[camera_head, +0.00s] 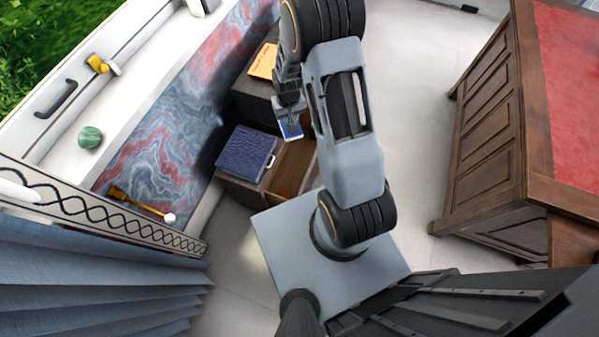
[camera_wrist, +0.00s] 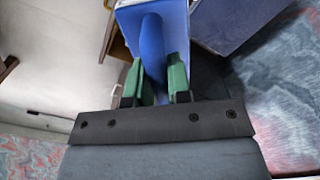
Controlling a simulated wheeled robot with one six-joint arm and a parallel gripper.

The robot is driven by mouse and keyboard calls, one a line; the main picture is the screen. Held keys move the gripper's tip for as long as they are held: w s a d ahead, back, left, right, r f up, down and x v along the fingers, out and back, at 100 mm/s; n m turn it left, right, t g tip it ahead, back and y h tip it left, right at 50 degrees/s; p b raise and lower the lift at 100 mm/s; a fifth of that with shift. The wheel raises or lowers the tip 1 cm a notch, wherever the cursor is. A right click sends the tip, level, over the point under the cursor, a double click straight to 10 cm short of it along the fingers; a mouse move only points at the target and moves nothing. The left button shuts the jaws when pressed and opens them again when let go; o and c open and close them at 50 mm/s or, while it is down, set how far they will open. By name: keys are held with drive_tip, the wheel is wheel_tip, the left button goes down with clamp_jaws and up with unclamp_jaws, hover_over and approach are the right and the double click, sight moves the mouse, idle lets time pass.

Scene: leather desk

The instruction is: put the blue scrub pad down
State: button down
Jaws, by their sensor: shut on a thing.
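The blue scrub pad (camera_head: 291,130) hangs from my gripper (camera_head: 288,108) in the head view, with a pale lower edge. In the wrist view the blue pad (camera_wrist: 151,40) stands between the green fingers of my gripper (camera_wrist: 158,80), which are shut on it. Its far end shows a lighter blue, whitish face. In the head view the pad is in the air, beside and above an open brown drawer (camera_head: 292,170); its exact height is unclear.
A dark blue box-like thing (camera_head: 245,152) lies just left of the drawer, and also shows in the wrist view (camera_wrist: 230,20). An orange book (camera_head: 263,61) lies on the dark cabinet behind. A green ball (camera_head: 90,137) sits on the white sill. A red-topped wooden desk (camera_head: 565,100) stands right, with clear floor between.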

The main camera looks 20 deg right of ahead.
drive_tip(key=w+d+f+m+b, duration=0.3)
drive_tip(key=f+b, duration=0.6)
drive_tip(key=w+d+f+m+b, duration=0.2)
drive_tip(key=w+f+b, duration=0.1)
drive_tip(key=f+b, duration=0.55)
drive_tip(key=w+d+f+m+b, duration=0.3)
drive_tip(key=f+b, duration=0.9)
drive_tip(key=f, duration=0.6)
drive_tip(key=f+b, duration=0.3)
drive_tip(key=f, duration=0.6)
drive_tip(key=f+b, duration=0.3)
drive_tip(key=f, duration=0.6)
drive_tip(key=shift+s+a+f, duration=0.15)
drive_tip(key=shift+s+f, duration=0.1)
drive_tip(key=shift+s, duration=0.05)
drive_tip(key=shift+f, duration=0.1)
drive_tip(key=shift+f+b, duration=0.15)
drive_tip(key=shift+b, duration=0.2)
drive_tip(key=c, duration=1.1)
unclamp_jaws()
drive_tip(key=shift+o, duration=0.2)
